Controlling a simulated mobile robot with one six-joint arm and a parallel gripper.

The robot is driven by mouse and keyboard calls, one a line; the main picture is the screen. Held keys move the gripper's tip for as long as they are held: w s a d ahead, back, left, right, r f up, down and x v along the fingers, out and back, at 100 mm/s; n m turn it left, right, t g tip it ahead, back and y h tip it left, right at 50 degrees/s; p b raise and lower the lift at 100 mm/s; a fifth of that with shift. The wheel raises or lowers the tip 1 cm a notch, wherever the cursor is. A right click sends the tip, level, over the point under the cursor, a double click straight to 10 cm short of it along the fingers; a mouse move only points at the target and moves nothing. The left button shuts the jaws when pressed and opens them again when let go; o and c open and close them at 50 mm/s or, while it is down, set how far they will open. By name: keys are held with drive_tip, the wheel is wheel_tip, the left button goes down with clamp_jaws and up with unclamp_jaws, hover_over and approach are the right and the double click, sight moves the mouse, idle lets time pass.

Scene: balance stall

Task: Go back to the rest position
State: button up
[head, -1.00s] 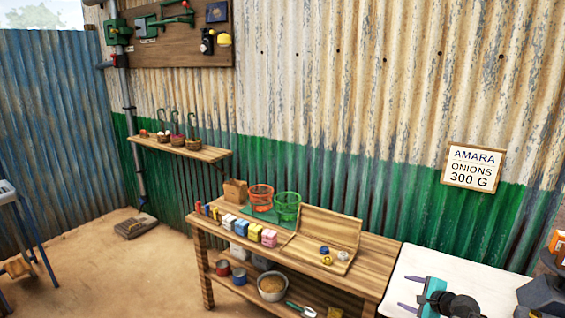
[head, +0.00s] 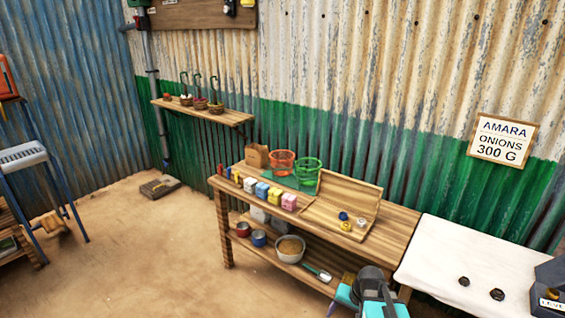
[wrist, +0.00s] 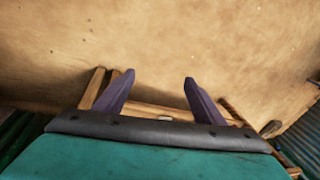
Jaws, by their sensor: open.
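My gripper (head: 345,296) is a teal body with a dark wrist, low in the head view, in front of the wooden bench's (head: 393,240) right end. In the wrist view my gripper (wrist: 157,82) has its two purple fingers spread wide with nothing between them. They point at bare sandy ground (wrist: 160,40), with wooden edges close below and beside them. In the head view its fingers are mostly cut off by the bottom edge.
The bench holds a red basket (head: 281,162), a green basket (head: 308,172) and several coloured boxes. A white table (head: 445,254) with two small dark objects stands at right. A blue-legged stand is at left. Sandy floor (head: 140,240) between is free.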

drive_tip(key=s+a+f+n+g, duration=0.1)
drive_tip(key=s+f+g, duration=0.1)
drive_tip(key=s+f, duration=0.4)
drive_tip(key=s+a+f+n+g+h, duration=0.1)
drive_tip(key=s+f, duration=0.6)
drive_tip(key=s, duration=0.7)
drive_tip(key=s+a+f+n+g+h, duration=0.1)
drive_tip(key=s+f+n+g, duration=0.1)
drive_tip(key=s+f+g, duration=0.2)
drive_tip(key=s+f, duration=0.3)
drive_tip(key=s, duration=0.3)
drive_tip(key=shift+s+a+n, duration=0.25)
drive_tip(key=shift+a+n, duration=0.05)
